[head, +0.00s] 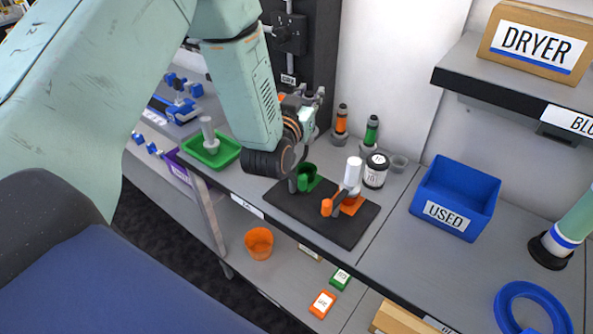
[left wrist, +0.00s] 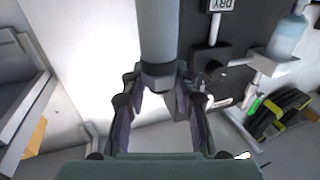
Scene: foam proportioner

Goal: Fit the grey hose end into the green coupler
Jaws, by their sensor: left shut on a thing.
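My left gripper (head: 308,100) is above the back of the bench, beyond the black mat (head: 345,232). In the left wrist view its fingers (left wrist: 160,95) close around a grey cylindrical piece, which I take to be the grey hose end (left wrist: 157,35); a darker collar sits between the fingers. In the head view the held piece is mostly hidden by the gripper. The green coupler (head: 307,178) stands on the mat, below the gripper and apart from it; my arm partly covers its surroundings. My right gripper is not in view.
An orange part (head: 327,207) and a white-topped piece (head: 353,172) stand on the mat. A green tray (head: 222,157) is at left. Orange (head: 341,122) and green (head: 371,132) bottles and a jar (head: 375,170) stand behind. A blue USED bin (head: 472,190) is at right.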

